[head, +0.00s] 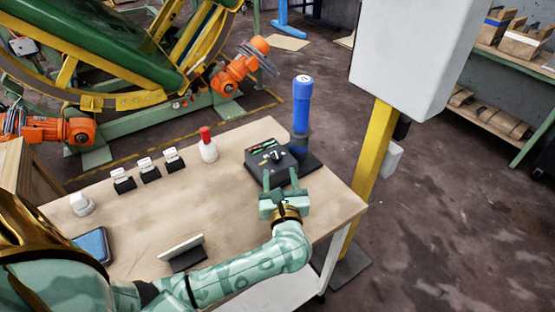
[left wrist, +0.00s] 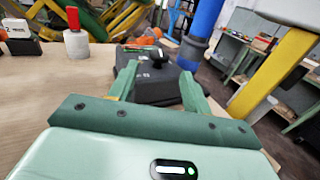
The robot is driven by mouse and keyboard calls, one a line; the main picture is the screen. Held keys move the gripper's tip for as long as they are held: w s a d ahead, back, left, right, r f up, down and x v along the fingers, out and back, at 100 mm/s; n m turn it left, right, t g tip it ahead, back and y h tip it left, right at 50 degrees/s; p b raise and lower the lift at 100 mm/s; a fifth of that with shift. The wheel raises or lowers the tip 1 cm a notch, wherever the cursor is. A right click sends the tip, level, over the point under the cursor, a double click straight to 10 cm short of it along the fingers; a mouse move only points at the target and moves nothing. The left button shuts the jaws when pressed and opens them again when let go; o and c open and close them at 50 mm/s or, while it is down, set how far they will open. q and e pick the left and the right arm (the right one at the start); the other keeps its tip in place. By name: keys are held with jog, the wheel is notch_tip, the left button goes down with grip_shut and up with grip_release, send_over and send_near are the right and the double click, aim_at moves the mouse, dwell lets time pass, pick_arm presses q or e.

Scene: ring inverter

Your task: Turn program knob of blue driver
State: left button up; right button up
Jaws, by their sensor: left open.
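The blue driver (head: 302,105) stands upright in a dark holder at the table's right back corner; its lower part shows in the left wrist view (left wrist: 206,22). Beside it is a black control box (head: 265,163) with small green and red markings on top. A dark knob (left wrist: 158,54) rises from the box in the left wrist view, beyond and between my fingers. My left gripper (head: 281,177) is open at the front edge of the box, its fingers pointing toward it. In the left wrist view the fingertips (left wrist: 160,70) flank the knob with visible gaps. My right gripper is out of view.
A white cylinder with a red top (head: 208,148) stands left of the box. Several small black-based label stands (head: 149,171) line the table's back. A phone-like device (head: 93,244) lies front left. A yellow post (head: 372,150) rises beyond the table's right edge.

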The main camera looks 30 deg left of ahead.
aim_at(277, 159)
pick_arm(q)
jog(key=b+x, duration=0.1)
jog(key=x, duration=0.5)
jog(key=shift+w+a, duration=0.2)
jog(key=shift+w, duration=0.05)
jog(key=c, duration=0.9)
